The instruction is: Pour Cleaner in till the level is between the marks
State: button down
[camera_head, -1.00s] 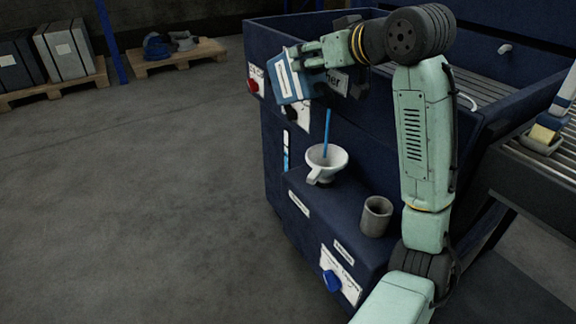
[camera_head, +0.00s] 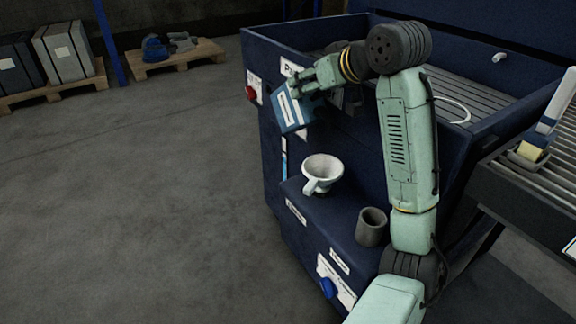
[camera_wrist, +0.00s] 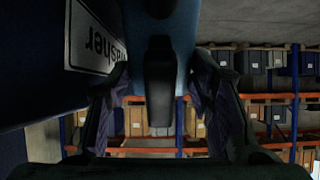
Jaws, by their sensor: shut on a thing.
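My gripper (camera_head: 303,88) is shut on the blue container with a white label (camera_head: 287,115), in front of the washer's front wall. The container is tilted, above and a little left of the white funnel (camera_head: 322,167), and apart from it. No stream shows between them now. The funnel stands on the washer's front ledge. A narrow sight gauge (camera_head: 284,158) on the wall left of the funnel shows blue; its marks are too small to read. In the wrist view, part of the blue container (camera_wrist: 185,28) shows between my gripper's dark fingers.
A grey cup (camera_head: 371,228) stands on the ledge right of the funnel. The blue washer (camera_head: 262,52) has a red knob (camera_head: 251,93) and a blue knob (camera_head: 328,288). A roller table (camera_head: 548,190) is at right. The floor at left is clear.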

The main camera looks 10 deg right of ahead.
jog(key=a, duration=0.1)
jog(key=w+a+g+p, duration=0.1)
jog(key=a, duration=0.1)
jog(key=shift+w+r, duration=0.2)
jog(key=shift+d, duration=0.2)
jog(key=shift+r+p, duration=0.4)
jog(key=shift+p, duration=0.05)
notch_tip(320, 180, up, 12)
jog(key=w+p, duration=0.2)
jog(key=p, duration=0.9)
jog(key=shift+w+a+f, duration=0.25)
jog(key=shift+a, duration=0.05)
